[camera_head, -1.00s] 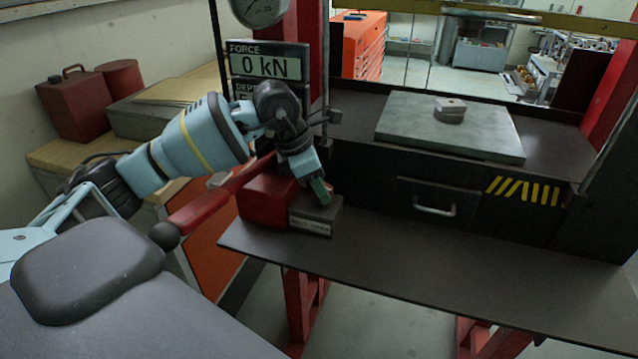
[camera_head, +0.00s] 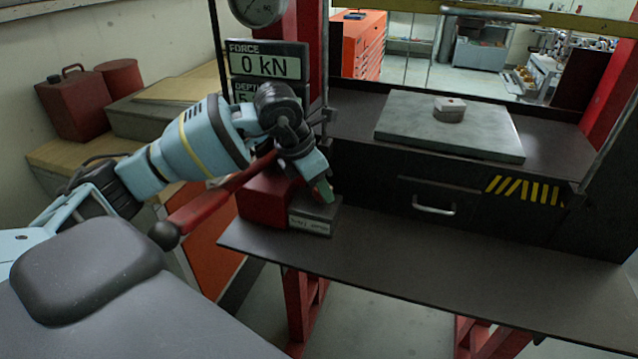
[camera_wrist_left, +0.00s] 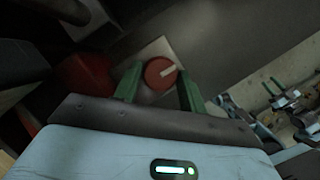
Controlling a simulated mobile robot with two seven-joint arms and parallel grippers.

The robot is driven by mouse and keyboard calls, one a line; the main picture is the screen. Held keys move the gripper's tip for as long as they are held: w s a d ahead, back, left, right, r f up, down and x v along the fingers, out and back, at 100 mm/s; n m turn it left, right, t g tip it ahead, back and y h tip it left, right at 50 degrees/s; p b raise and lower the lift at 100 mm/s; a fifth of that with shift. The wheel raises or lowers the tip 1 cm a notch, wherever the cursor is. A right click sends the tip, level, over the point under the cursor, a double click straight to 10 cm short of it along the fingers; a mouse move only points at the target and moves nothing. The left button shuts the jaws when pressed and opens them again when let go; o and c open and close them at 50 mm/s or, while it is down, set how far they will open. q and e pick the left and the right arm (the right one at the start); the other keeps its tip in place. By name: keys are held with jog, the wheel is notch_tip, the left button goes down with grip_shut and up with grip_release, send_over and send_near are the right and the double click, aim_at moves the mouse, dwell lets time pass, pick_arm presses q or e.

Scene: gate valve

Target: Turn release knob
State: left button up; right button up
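The release knob (camera_wrist_left: 160,73) is a round red knob with a pale pointer line, seen in the left wrist view on a light grey block. In the head view the block (camera_head: 314,216), with a white label, is attached to the red pump body (camera_head: 264,203); the knob is hidden there behind my gripper. My left gripper (camera_head: 322,192) is over the block, pointing down. In the left wrist view its green fingers (camera_wrist_left: 158,80) are apart, one on each side of the knob, with narrow gaps seeming to remain.
A red pump lever (camera_head: 215,198) with a black ball end slants beside my left arm. The gauge display (camera_head: 266,64) reads 0 kN. A dark bench shelf (camera_head: 430,262) is clear to the right. A drawer handle (camera_head: 434,207) and steel plate (camera_head: 450,125) lie beyond.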

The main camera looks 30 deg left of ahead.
pick_arm(q)
jog(key=o, duration=0.3)
jog(key=shift+o, duration=0.2)
jog(key=v, duration=0.8)
jog(key=shift+f, duration=0.15)
dwell(0.3)
